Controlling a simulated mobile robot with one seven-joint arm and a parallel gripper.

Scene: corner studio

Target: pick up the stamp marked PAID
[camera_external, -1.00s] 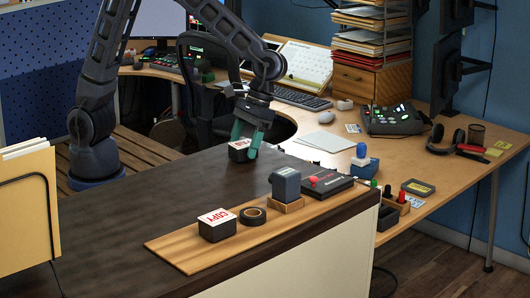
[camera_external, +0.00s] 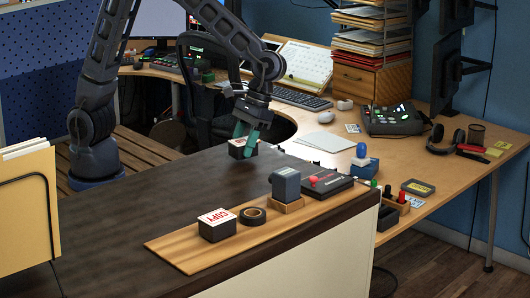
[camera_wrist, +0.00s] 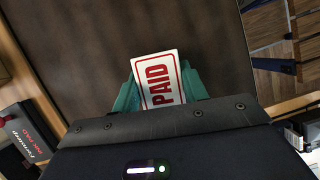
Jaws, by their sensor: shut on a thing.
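The stamp marked PAID shows in the wrist view (camera_wrist: 158,80) with its white label and red lettering facing the camera. In the external view the same stamp (camera_external: 238,149) is a small dark block with a white top, at the far edge of the dark counter (camera_external: 190,190). My gripper (camera_external: 246,143) points down with its teal fingers shut on the stamp. In the wrist view a finger lies on each side of the label. I cannot tell whether the stamp's underside touches the counter.
A wooden board (camera_external: 185,247) nearer the camera carries a COPY stamp (camera_external: 217,225), a black tape roll (camera_external: 252,216) and a grey stamp (camera_external: 286,185) in a wooden holder. A black ink pad box (camera_external: 325,184) lies beyond.

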